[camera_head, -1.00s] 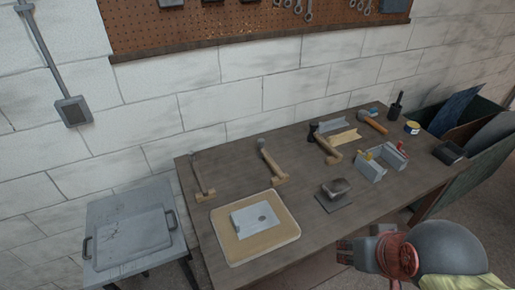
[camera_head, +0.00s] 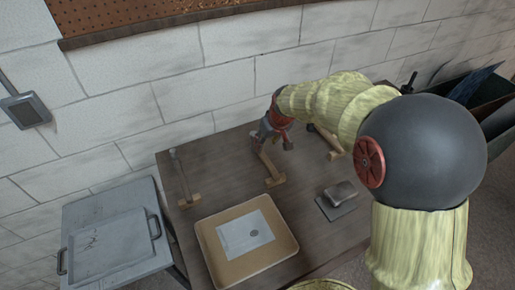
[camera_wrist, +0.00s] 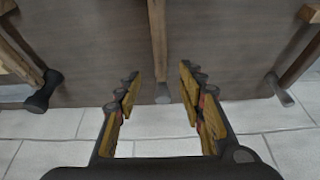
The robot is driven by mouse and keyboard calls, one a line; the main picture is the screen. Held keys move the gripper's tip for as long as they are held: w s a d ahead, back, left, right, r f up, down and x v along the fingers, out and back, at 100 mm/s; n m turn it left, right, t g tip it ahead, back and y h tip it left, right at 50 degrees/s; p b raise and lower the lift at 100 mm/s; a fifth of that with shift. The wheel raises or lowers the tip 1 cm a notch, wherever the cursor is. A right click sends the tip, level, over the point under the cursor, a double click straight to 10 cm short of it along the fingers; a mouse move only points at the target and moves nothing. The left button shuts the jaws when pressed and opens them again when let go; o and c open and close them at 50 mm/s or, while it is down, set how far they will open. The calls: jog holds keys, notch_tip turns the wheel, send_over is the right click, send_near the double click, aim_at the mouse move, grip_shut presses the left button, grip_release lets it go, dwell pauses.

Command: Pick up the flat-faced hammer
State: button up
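Three long-handled tools lie on the bench, their heads toward the wall. The middle hammer (camera_head: 268,164) has a wooden handle, and its head is hidden by my gripper (camera_head: 271,132) in the head view. In the wrist view my gripper (camera_wrist: 160,84) is open, its fingers on either side of that hammer's grey head (camera_wrist: 162,96), apparently not holding it. A dark-headed hammer (camera_wrist: 42,97) lies left in the wrist view. A thin tool with a small grey head (camera_wrist: 279,90) lies right; it is also in the head view (camera_head: 180,176). Which face is flat cannot be told.
A tan tray (camera_head: 211,236) with a pale plate lies at the bench's front left. A dark block on a small plate (camera_head: 340,194) stands right of it. A grey side table (camera_head: 110,240) is at left. The white wall (camera_head: 200,60) is close behind the bench.

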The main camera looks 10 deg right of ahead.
aim_at(264, 153)
jog(key=w+f, duration=0.2)
jog(key=f, duration=0.1)
jog(key=shift+w+a+f, duration=0.15)
jog(key=shift+w+f, duration=0.1)
jog(key=shift+w, duration=0.1)
jog(key=shift+b+x, duration=1)
jog(key=shift+x, duration=2.4)
jog(key=shift+s+a, duration=0.15)
jog(key=shift+s, duration=0.05)
jog(key=shift+f, duration=0.3)
jog(key=c, duration=0.3)
grip_shut()
jog(key=shift+r, duration=0.1)
